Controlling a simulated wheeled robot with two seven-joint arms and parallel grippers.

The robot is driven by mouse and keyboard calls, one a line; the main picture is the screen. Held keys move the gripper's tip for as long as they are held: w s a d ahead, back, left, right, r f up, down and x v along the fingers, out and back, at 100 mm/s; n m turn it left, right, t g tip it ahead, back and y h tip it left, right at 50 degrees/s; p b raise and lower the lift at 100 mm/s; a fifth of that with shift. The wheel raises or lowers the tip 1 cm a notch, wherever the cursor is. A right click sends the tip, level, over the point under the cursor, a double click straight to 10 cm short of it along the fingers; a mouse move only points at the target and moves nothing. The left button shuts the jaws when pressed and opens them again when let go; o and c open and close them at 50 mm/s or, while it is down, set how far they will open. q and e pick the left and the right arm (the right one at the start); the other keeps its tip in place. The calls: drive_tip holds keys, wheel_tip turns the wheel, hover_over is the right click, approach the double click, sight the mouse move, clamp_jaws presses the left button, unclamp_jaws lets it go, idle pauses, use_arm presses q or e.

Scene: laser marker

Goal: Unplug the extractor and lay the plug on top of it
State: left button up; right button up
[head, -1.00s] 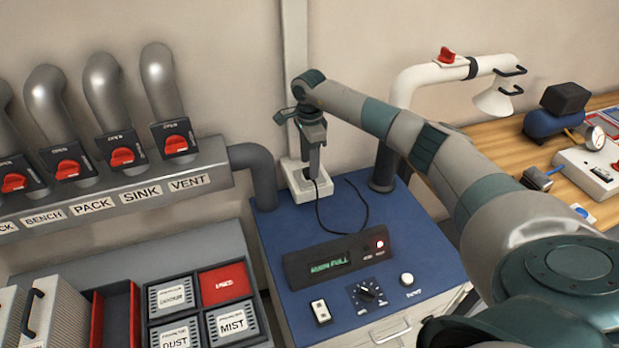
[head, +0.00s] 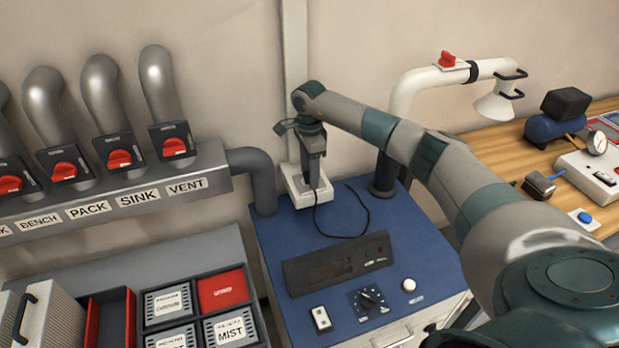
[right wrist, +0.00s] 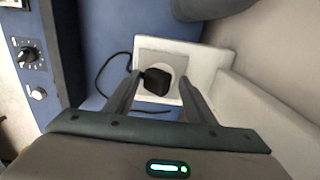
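The extractor (head: 415,235) is a blue-topped cabinet with a dark display panel, a rocker switch and a dial on top. The white socket box (head: 295,190) stands at its back edge by the wall. My right gripper (head: 315,180) points down over this box, its fingers around the plug. In the right wrist view the black plug (right wrist: 155,82) sits between the fingertips, in front of the socket face (right wrist: 188,58). Its black cord (head: 362,205) loops onto the blue top. The exact gap between plug and socket is hard to see. My left gripper is out of view.
A grey pipe (head: 258,175) and a white hose arm (head: 405,95) rise beside the socket. Labelled boxes, including MIST (head: 230,329), stand at left below red-handled valves. The blue top between cord and display panel (head: 338,265) is mostly clear.

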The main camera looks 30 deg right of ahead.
drive_tip(key=shift+s+a+f, duration=0.1)
drive_tip(key=shift+s+f, duration=0.15)
drive_tip(key=shift+s, duration=0.25)
idle(0.8)
drive_tip(key=shift+r, duration=0.1)
clamp_jaws()
drive_tip(key=shift+w+r, duration=0.1)
drive_tip(key=shift+r, duration=0.2)
drive_tip(key=shift+w+r, duration=0.1)
drive_tip(key=shift+r, duration=0.15)
drive_tip(key=shift+r+p, duration=1)
drive_tip(key=shift+r, duration=1.5)
